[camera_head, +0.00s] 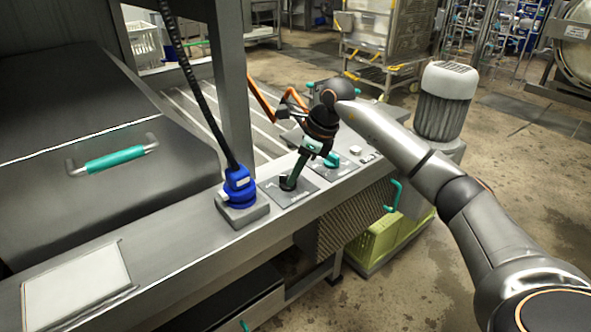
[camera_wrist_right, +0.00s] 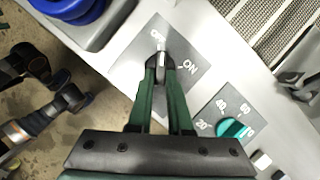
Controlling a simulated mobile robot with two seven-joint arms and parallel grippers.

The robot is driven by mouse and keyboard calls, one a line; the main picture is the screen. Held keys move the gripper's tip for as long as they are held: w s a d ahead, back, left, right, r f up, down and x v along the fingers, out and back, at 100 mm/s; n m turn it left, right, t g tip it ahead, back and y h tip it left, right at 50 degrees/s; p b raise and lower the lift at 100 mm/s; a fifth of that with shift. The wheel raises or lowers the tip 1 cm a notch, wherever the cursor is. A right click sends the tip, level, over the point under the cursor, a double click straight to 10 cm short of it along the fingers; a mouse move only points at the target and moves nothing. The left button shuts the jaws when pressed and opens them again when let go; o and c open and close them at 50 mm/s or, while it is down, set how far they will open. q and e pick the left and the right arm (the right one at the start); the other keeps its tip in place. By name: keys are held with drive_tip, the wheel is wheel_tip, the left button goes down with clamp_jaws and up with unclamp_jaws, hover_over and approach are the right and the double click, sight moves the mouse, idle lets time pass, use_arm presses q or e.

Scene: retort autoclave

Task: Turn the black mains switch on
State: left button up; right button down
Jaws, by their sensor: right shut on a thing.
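The black mains switch (camera_wrist_right: 160,64) stands on a grey plate marked OFF and ON in the right wrist view. Its pale tip points up toward the OFF lettering, with ON to its right. My right gripper (camera_wrist_right: 159,70) is shut on the switch, with its green fingers on either side of it. In the head view my right gripper (camera_head: 290,182) reaches down to the switch plate (camera_head: 273,194) on the front ledge; the fingers hide most of the switch. My left gripper does not show clearly in either view.
A blue plug (camera_head: 238,183) with a black cable stands left of the switch. A turquoise dial (camera_wrist_right: 234,130) with numbers is on the other side. A lid with a turquoise handle (camera_head: 114,159) lies at the left. A yellow-green crate (camera_head: 375,240) is below the ledge.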

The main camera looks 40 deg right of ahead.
drive_tip(key=m, duration=0.1)
drive_tip(key=m+p, duration=0.1)
drive_tip(key=m+h, duration=0.1)
drive_tip(key=shift+s+a+r+m+t+p, duration=0.2)
drive_tip(key=shift+a+m+t+p, duration=0.1)
drive_tip(key=shift+p, duration=0.1)
drive_tip(key=m, duration=0.1)
drive_tip(key=m+h+p, duration=0.1)
drive_tip(key=m, duration=0.1)
drive_tip(key=shift+a+f+m+t+h, duration=0.1)
drive_tip(key=shift+a+m+t+h, duration=0.1)
drive_tip(key=shift+m+t+h, duration=0.1)
drive_tip(key=m, duration=0.1)
drive_tip(key=m+h, duration=0.1)
drive_tip(key=m, duration=0.1)
drive_tip(key=shift+a+m+p, duration=0.3)
drive_tip(key=shift+a+p, duration=0.05)
drive_tip(key=m, duration=0.1)
drive_tip(key=m+h, duration=0.1)
drive_tip(key=m, duration=0.1)
drive_tip(key=m+g+h, duration=0.1)
drive_tip(key=m, duration=0.1)
drive_tip(key=shift+w+a, duration=0.2)
drive_tip(key=shift+a, duration=0.1)
drive_tip(key=shift+m, duration=0.4)
drive_tip(key=shift+f, duration=0.1)
drive_tip(key=c, duration=0.8)
unclamp_jaws()
drive_tip(key=shift+c, duration=0.2)
